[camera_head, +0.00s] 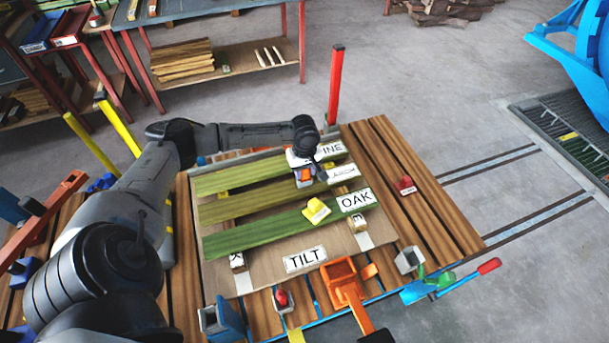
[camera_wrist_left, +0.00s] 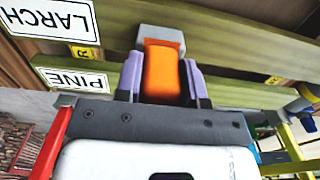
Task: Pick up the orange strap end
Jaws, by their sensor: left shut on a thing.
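My left gripper (camera_head: 303,176) is over the green-tinted boards on the slatted table, near the PINE and LARCH labels. In the left wrist view its two purple-grey fingers (camera_wrist_left: 162,82) are closed on either side of an orange piece, the orange strap end (camera_wrist_left: 161,70). A grey block sits at the far end of the orange piece, against the LARCH board. In the head view only a small patch of orange shows at the fingers, and the hand hides part of the boards. My right gripper is not in view.
Three boards labelled PINE, LARCH and OAK (camera_head: 355,199) lie across a panel with a TILT label (camera_head: 305,259). A yellow piece (camera_head: 316,210) sits on the OAK board. A red post (camera_head: 336,85) stands behind.

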